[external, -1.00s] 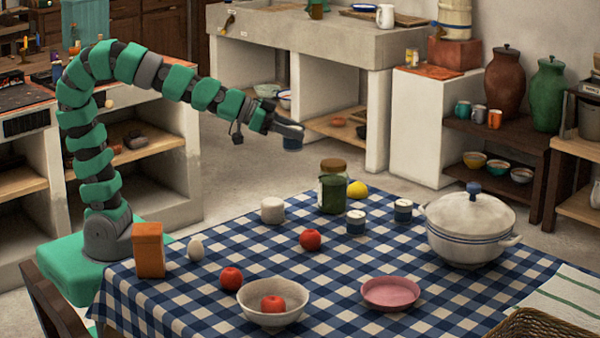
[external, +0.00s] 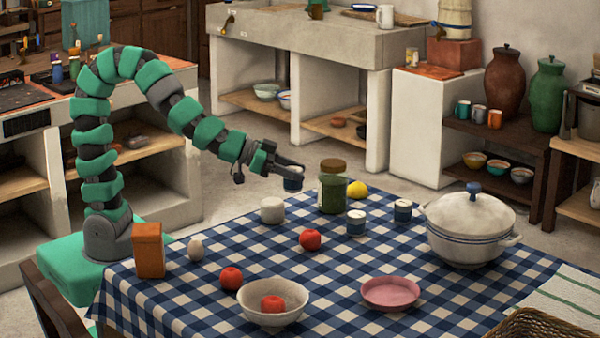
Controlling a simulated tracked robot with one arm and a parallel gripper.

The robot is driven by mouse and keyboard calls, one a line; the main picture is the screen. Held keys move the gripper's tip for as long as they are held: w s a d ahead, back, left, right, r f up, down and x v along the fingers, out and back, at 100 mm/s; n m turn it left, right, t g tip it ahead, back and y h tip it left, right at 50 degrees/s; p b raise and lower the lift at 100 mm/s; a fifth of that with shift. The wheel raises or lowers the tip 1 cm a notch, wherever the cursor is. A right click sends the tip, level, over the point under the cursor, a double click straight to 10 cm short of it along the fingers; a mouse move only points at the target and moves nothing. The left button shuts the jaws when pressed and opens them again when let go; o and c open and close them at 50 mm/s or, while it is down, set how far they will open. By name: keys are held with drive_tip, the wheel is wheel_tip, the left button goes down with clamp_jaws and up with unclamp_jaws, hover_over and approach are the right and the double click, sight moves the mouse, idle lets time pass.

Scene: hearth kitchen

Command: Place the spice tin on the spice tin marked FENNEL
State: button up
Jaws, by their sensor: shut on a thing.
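My gripper (external: 291,168) is shut on a blue spice tin (external: 292,184) and holds it in front of the far edge of the table, left of the green jar. Two blue and white spice tins stand upright on the checked cloth: one (external: 356,223) right of the jar and nearer, the other (external: 402,211) farther right beside the white pot. Their labels are too small to read, so I cannot tell which is marked FENNEL.
A green jar with a brown lid (external: 332,188) stands between my gripper and the standing tins. A white cup (external: 272,210), a yellow lemon (external: 357,190), a red apple (external: 310,239) and a lidded white pot (external: 471,230) are near. The cloth (external: 335,270) is clear in the middle.

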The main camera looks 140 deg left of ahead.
drive_tip(key=shift+w+a+f+p, duration=0.1)
drive_tip(key=shift+w+f+p, duration=0.15)
drive_tip(key=shift+p, duration=0.3)
drive_tip(key=w+a+p, duration=0.1)
drive_tip(key=w+a, duration=0.2)
drive_tip(key=w, duration=0.1)
drive_tip(key=w+a+f+p, duration=0.1)
drive_tip(key=w+a+p, duration=0.1)
drive_tip(key=w+a, duration=0.1)
drive_tip(key=w+a+p, duration=0.1)
drive_tip(key=w+a, duration=0.2)
drive_tip(key=w, duration=0.2)
drive_tip(key=shift+w+a+f+p, duration=0.1)
drive_tip(key=shift+a+f+p, duration=0.1)
drive_tip(key=shift+f+p, duration=0.1)
drive_tip(key=shift+f+b, duration=1)
drive_tip(key=shift+f, duration=0.75)
drive_tip(key=o, duration=1)
